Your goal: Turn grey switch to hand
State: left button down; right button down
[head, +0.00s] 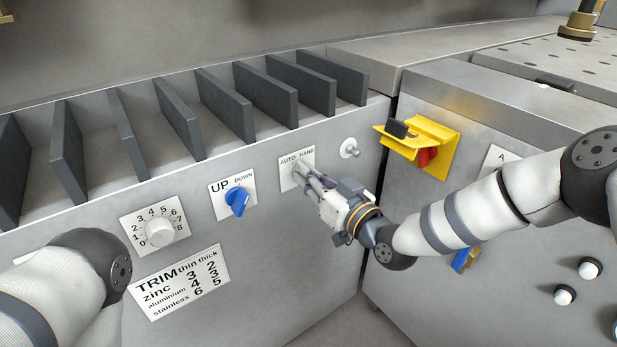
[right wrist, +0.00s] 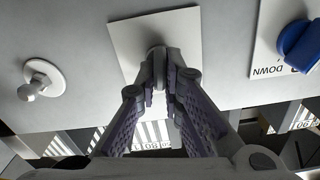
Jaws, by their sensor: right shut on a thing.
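The AUTO/HAND plate (head: 288,178) is on the front panel of the grey machine, between the UP/DOWN switch and a small silver toggle. It also shows in the right wrist view (right wrist: 125,40), upside down. My right gripper (head: 303,174) reaches this plate from the right. In the right wrist view its fingers (right wrist: 160,75) close around the small grey switch (right wrist: 158,51) at the plate. The fingers hide most of the switch, so I cannot tell which way it points. My left gripper is out of view; only part of my left arm shows at lower left.
Left of the plate are the blue UP/DOWN switch (head: 238,202) and a white numbered dial (head: 159,232). The silver toggle (head: 350,148) is close on the right. A yellow guard (head: 440,139) juts out above my right forearm. Dark dividers (head: 225,103) stand along the top.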

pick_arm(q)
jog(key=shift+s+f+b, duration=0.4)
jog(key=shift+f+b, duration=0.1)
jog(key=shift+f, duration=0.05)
pick_arm(e)
jog(key=shift+w+d+m, duration=0.1)
jog(key=shift+m, duration=1.8)
jog(key=shift+r, duration=0.1)
jog(key=c, duration=1.7)
grip_release()
jog(key=v, duration=1.2)
